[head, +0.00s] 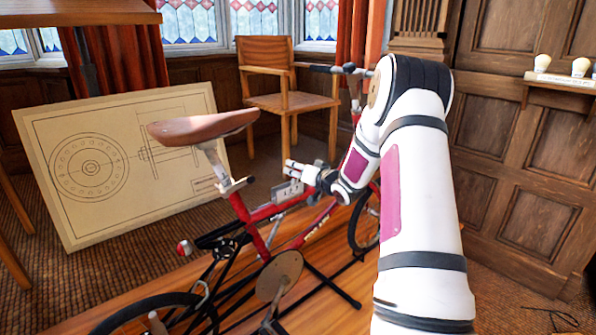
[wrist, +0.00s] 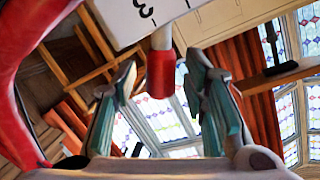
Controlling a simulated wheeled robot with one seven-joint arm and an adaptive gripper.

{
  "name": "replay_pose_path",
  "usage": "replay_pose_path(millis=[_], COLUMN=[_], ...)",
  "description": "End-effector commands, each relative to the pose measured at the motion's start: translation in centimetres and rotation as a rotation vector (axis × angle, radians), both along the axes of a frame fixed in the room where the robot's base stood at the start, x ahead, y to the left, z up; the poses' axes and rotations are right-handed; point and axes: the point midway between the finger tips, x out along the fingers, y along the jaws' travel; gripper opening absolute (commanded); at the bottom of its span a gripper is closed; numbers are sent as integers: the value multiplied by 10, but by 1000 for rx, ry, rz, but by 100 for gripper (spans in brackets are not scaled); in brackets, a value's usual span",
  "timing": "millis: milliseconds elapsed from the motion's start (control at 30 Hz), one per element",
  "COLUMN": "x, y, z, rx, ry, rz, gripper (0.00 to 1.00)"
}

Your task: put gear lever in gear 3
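A red bicycle (head: 262,240) stands in the middle of the head view. A pale gear plate (head: 287,190) is fixed by its top tube. In the wrist view the white plate (wrist: 122,16) shows a black 3 and other marks, partly cut off by the top edge. The gear lever (wrist: 161,72), with a red tip on a pale stem, comes down from the plate. My gripper (wrist: 157,82) is open, its two fingers on either side of the red tip, with visible gaps. In the head view my gripper (head: 298,170) is beside the plate; the lever is too small to make out.
The brown saddle (head: 202,128) rises left of my gripper, and the handlebar (head: 335,69) lies beyond it. A drawing board (head: 112,165) leans at the left. A wooden chair (head: 283,98) stands behind. A shelf (head: 560,80) projects from the right wall.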

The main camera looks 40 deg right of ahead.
Motion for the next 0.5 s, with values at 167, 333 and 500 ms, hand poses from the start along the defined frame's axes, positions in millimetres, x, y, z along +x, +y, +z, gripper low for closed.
replay_pose_path(millis=[167,333,500], x=[-1,-16,-48], y=[0,1,3], z=[0,3,10], rx=[0,0,-1], ry=[0,0,1], rz=[0,-1,-3], gripper=[40,40,40])
